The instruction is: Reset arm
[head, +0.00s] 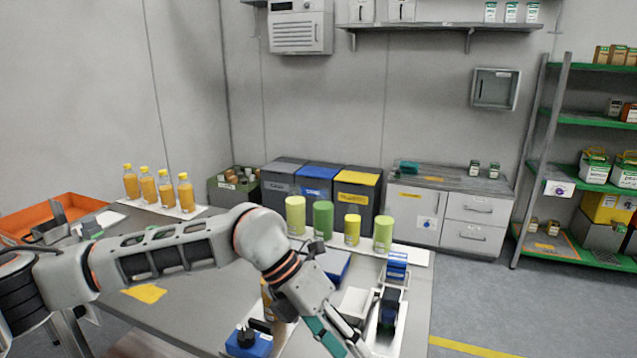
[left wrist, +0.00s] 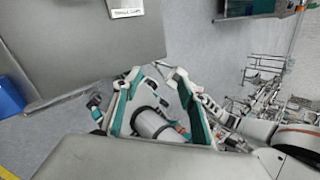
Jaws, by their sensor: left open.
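My left arm reaches in from the left over the workbench (head: 200,285). My left gripper (head: 345,340) points down near the bench's front right part, partly cut off by the lower picture edge. In the left wrist view the left gripper (left wrist: 156,80) is open, its teal-lined fingers spread. No held object shows between the fingertips. A pale grey cylindrical part appears between the fingers lower down; I cannot tell what it is. My right gripper is not in view.
Several orange bottles (head: 166,190) stand at the bench's back left. Several green and yellow cylinders (head: 323,219) stand at the back right. Close to the gripper are a blue clamp-like device (head: 389,306) and a blue-based device (head: 248,342). An orange tray (head: 75,206) lies far left.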

